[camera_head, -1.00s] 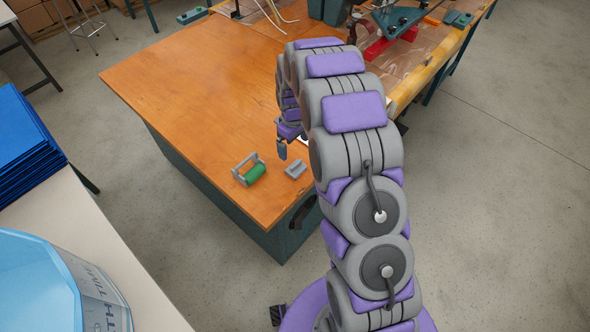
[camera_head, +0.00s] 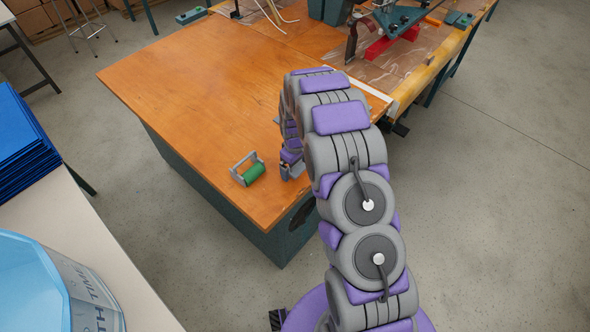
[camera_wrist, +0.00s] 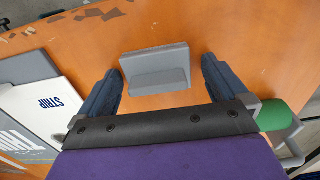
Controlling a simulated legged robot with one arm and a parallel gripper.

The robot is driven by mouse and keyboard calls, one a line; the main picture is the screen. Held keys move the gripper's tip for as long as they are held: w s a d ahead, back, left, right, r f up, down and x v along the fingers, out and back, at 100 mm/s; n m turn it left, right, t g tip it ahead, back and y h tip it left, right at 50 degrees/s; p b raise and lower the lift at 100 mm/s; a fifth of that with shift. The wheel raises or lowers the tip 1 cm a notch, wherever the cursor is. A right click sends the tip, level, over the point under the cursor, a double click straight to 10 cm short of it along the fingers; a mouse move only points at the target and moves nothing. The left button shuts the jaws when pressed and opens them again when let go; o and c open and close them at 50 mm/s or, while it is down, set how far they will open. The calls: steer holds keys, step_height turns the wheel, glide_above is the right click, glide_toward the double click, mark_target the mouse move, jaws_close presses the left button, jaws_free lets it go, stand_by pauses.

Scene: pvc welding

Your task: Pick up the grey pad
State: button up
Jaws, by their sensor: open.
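The grey pad (camera_wrist: 156,69) lies on the orange wooden table in the wrist view, a small block with a raised ledge. My gripper (camera_wrist: 160,80) is open, with one dark finger on each side of the pad and a gap showing between the fingers and the pad. In the head view my gripper (camera_head: 290,170) is low over the table's near corner, beside the green roller, and it hides most of the pad.
A green roller in a grey frame (camera_head: 249,170) stands just left of my gripper; it also shows in the wrist view (camera_wrist: 273,115).

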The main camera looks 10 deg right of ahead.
steer(key=shift+d, duration=0.2)
steer(key=shift+c, duration=0.2)
steer(key=shift+c, duration=0.8)
steer(key=shift+a, duration=0.1)
steer(key=c, duration=0.9)
steer(key=shift+o, duration=0.2)
steer(key=shift+r, duration=0.1)
steer(key=shift+r, duration=0.5)
step_height(320, 180, up, 3)
steer(key=shift+f+p, duration=0.1)
steer(key=shift+p, duration=0.65)
steer(key=s+a+r+p, duration=0.1)
steer(key=s+a, duration=0.4)
steer(key=s, duration=1)
steer(key=shift+p, duration=0.8)
steer(key=shift+s+r, duration=0.1)
